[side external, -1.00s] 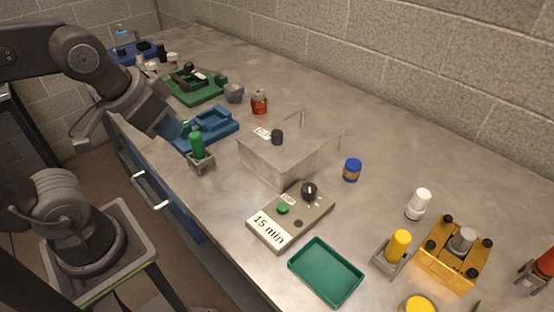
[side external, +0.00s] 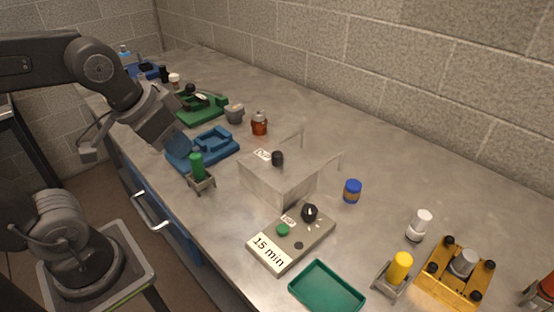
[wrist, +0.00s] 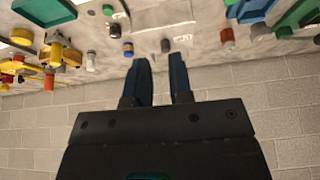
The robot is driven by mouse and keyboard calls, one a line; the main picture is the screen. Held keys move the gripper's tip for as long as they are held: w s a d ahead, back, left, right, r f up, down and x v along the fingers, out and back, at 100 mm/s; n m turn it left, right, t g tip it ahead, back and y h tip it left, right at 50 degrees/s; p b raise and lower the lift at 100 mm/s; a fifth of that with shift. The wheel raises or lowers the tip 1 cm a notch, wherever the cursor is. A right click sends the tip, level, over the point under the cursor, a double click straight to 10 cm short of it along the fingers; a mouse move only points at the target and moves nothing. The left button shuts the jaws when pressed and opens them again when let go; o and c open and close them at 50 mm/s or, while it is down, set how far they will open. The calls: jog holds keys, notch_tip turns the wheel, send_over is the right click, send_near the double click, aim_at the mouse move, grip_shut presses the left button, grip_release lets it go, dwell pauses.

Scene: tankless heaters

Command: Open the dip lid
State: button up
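The dip box is a grey metal box (side external: 272,184) in the middle of the bench. A small white label (side external: 262,154) and a dark round knob (side external: 277,158) are on its flat top. The lid appears to lie flat and shut. The box also shows at the top of the wrist view (wrist: 160,14). My gripper (side external: 180,150) is at the left in the side view, above the bench's front edge near the blue fixture, well apart from the box. In the wrist view its two fingers (wrist: 160,62) are spread with nothing between them.
A green bottle in a holder (side external: 197,166) and a blue fixture (side external: 205,147) stand left of the box. A timer panel (side external: 292,240) marked 15 min is in front. A blue jar (side external: 352,191) stands right, a red-brown jar (side external: 259,123) behind. Thin bent rods rise behind the box.

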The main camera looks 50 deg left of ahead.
jog(key=o, duration=0.6)
jog(key=w+r+m+g, duration=0.1)
jog(key=w+r+g, duration=0.1)
jog(key=w, duration=0.9)
jog(key=shift+d+r+g, duration=0.2)
jog(key=shift+r+g, duration=0.1)
jog(key=shift+r, duration=0.15)
jog(key=m+g, duration=0.2)
jog(key=g, duration=0.1)
send_near(277, 153)
notch_tip(277, 153, down, 10)
jog(key=shift+s+f, duration=0.15)
jog(key=shift+f, duration=0.1)
jog(key=shift+c, duration=0.5)
grip_shut()
